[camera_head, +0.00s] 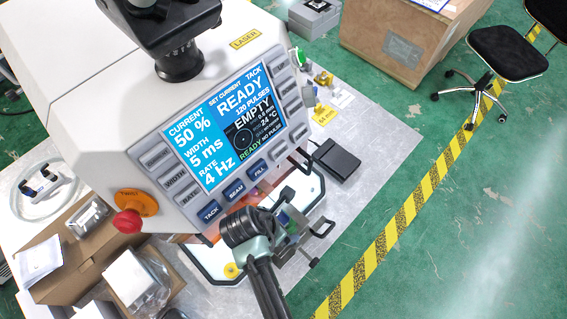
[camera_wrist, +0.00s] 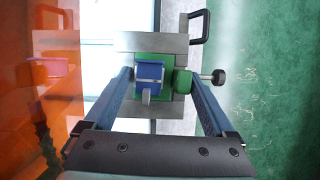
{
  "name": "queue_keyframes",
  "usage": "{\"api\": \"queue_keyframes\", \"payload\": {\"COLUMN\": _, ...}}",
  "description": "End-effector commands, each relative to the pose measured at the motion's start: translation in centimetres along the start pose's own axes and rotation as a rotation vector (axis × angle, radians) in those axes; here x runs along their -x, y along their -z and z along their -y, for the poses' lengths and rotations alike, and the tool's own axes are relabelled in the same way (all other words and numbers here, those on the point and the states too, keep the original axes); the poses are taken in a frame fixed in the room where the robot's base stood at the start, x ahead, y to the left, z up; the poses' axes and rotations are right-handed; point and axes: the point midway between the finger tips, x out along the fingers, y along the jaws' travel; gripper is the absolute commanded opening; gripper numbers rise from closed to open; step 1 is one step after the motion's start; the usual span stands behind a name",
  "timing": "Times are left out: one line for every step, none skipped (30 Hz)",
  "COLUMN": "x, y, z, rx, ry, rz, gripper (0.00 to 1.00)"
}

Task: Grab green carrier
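The green carrier (camera_wrist: 183,82) is in the middle of the wrist view, with a blue block (camera_wrist: 150,73) on it. It sits on a grey metal fixture with a black handle (camera_wrist: 201,27) and a black knob (camera_wrist: 218,77). My gripper (camera_wrist: 160,75) is open, with one blue finger to the left of the carrier and one to the right. The left finger shows a gap; I cannot tell whether the right finger touches the green part. In the head view my arm hides most of the carrier; a small green patch (camera_head: 284,217) shows beside it.
The white laser machine (camera_head: 75,75) stands over the work area. An orange see-through shield (camera_wrist: 40,100) is close at left in the wrist view. A black pedal (camera_head: 331,159) and open cardboard boxes (camera_head: 70,268) lie on the table. The green floor at right is mostly clear.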

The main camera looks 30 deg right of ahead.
Motion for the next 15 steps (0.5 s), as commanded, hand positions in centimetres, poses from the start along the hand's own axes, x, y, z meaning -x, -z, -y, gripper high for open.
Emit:
{"api": "queue_keyframes", "payload": {"x": 0.01, "y": 0.01, "z": 0.00, "rx": 0.000, "ry": 0.000, "rz": 0.000, "gripper": 0.78}}
{"api": "queue_keyframes", "payload": {"x": 0.02, "y": 0.00, "z": 0.00, "rx": 0.000, "ry": 0.000, "rz": 0.000, "gripper": 0.73}}
{"api": "queue_keyframes", "payload": {"x": 0.02, "y": 0.01, "z": -0.01, "rx": 0.000, "ry": 0.000, "rz": 0.000, "gripper": 0.66}}
{"api": "queue_keyframes", "payload": {"x": 0.02, "y": 0.01, "z": 0.00, "rx": 0.000, "ry": 0.000, "rz": 0.000, "gripper": 0.60}}
{"api": "queue_keyframes", "payload": {"x": 0.02, "y": 0.01, "z": -0.01, "rx": 0.000, "ry": 0.000, "rz": 0.000, "gripper": 0.55}}
{"api": "queue_keyframes", "payload": {"x": 0.03, "y": 0.01, "z": 0.00, "rx": 0.001, "ry": 0.000, "rz": 0.000, "gripper": 0.48}}
{"api": "queue_keyframes", "payload": {"x": 0.03, "y": 0.01, "z": 0.00, "rx": 0.001, "ry": 0.000, "rz": 0.000, "gripper": 0.42}}
{"api": "queue_keyframes", "payload": {"x": 0.03, "y": 0.01, "z": 0.00, "rx": 0.001, "ry": 0.000, "rz": 0.000, "gripper": 0.37}}
{"api": "queue_keyframes", "payload": {"x": 0.03, "y": 0.01, "z": -0.01, "rx": 0.001, "ry": 0.000, "rz": 0.000, "gripper": 0.30}}
{"api": "queue_keyframes", "payload": {"x": 0.03, "y": 0.01, "z": -0.01, "rx": 0.001, "ry": 0.000, "rz": 0.000, "gripper": 0.24}}
{"api": "queue_keyframes", "payload": {"x": 0.03, "y": 0.01, "z": -0.01, "rx": 0.001, "ry": 0.000, "rz": 0.000, "gripper": 0.19}}
{"api": "queue_keyframes", "payload": {"x": 0.06, "y": -0.01, "z": -0.03, "rx": 0.000, "ry": -0.001, "rz": 0.001, "gripper": 0.18}}
{"api": "queue_keyframes", "payload": {"x": 0.06, "y": -0.02, "z": -0.03, "rx": 0.000, "ry": -0.001, "rz": 0.001, "gripper": 0.18}}
{"api": "queue_keyframes", "payload": {"x": 0.06, "y": -0.02, "z": -0.03, "rx": 0.000, "ry": -0.001, "rz": 0.001, "gripper": 0.18}}
{"api": "queue_keyframes", "payload": {"x": 0.06, "y": -0.02, "z": -0.03, "rx": 0.000, "ry": -0.001, "rz": 0.001, "gripper": 0.18}}
